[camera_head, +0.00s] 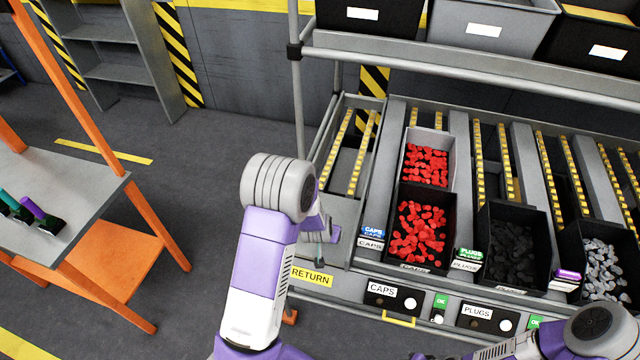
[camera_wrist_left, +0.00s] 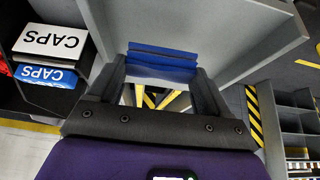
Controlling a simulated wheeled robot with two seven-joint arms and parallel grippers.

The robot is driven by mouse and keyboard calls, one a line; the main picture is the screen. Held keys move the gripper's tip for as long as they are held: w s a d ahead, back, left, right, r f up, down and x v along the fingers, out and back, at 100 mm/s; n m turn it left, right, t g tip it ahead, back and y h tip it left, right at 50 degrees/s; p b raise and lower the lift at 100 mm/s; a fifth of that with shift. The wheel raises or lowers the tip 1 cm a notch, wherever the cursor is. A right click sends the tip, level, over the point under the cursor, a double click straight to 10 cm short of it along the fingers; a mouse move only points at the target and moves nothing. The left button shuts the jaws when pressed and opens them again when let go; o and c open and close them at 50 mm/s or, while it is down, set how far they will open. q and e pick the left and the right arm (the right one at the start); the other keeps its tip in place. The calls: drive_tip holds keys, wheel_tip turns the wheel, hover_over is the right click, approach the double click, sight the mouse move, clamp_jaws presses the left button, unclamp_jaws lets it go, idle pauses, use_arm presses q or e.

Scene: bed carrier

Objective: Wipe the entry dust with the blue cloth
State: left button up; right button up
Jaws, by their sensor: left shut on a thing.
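In the left wrist view, my left gripper (camera_wrist_left: 162,76) is shut on the folded blue cloth (camera_wrist_left: 163,60), which spans the gap between the fingertips. The cloth is beside a grey sloping surface. In the head view, my left arm (camera_head: 275,235) reaches over the front of the leftmost lane, above the yellow RETURN label (camera_head: 311,276). The arm hides most of the hand and the cloth there. I cannot make out dust on the grey lane entry (camera_head: 340,215). My right arm (camera_head: 590,330) shows at the bottom right, with its gripper too unclear to read.
Right of the lane entry stand black bins of red caps (camera_head: 418,230) and dark plugs (camera_head: 512,245). The CAPS sign (camera_wrist_left: 48,42) is close in the left wrist view. An orange-framed table (camera_head: 60,190) stands left, across open floor.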

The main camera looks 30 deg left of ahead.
use_arm(q)
drive_tip(key=shift+r+p, duration=1.2)
drive_tip(key=shift+r, duration=0.55)
